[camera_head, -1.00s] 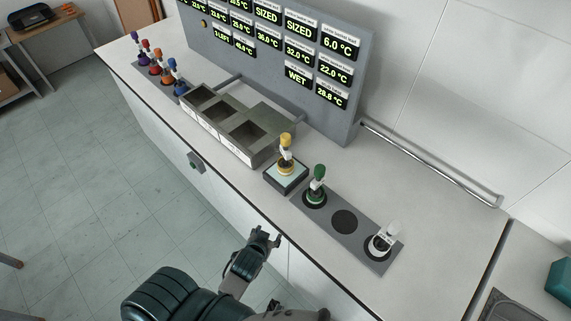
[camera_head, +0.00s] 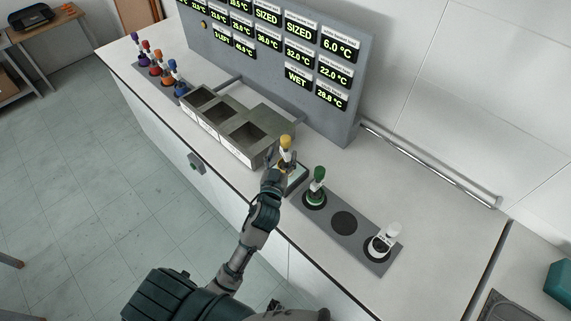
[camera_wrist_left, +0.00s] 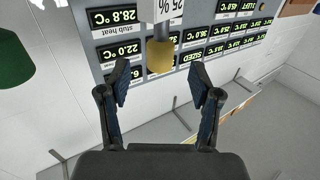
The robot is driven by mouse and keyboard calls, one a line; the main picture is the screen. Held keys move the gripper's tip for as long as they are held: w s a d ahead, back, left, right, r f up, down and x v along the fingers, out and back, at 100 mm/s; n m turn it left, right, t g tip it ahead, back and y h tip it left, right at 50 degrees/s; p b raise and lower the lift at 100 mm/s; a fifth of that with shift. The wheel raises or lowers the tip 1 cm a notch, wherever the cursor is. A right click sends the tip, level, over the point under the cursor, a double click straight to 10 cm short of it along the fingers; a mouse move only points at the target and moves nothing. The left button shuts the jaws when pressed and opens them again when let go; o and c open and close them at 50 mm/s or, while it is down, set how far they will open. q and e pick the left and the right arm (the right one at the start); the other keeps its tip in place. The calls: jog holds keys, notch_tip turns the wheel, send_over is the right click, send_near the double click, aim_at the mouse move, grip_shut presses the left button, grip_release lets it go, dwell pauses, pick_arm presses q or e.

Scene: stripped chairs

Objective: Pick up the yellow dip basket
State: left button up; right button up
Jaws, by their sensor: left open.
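In the left wrist view the yellow knob (camera_wrist_left: 160,54) and a white tag (camera_wrist_left: 160,9) show just beyond the gap between the two spread fingers (camera_wrist_left: 160,82). I cannot tell whether the fingers touch the basket. My right gripper is not in view.
A green-topped basket (camera_head: 318,174) and a white one (camera_head: 388,238) stand in a grey rack (camera_head: 364,245) to the right, with an empty round slot between them. Metal tanks (camera_head: 238,128) stand to the left, more coloured baskets beyond. A display panel (camera_head: 290,70) rises behind.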

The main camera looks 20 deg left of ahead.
aim_at(284, 147)
pick_arm(q)
jog(key=p+x, duration=0.1)
jog(key=x, duration=0.5)
jog(key=shift+f, duration=0.15)
grip_shut()
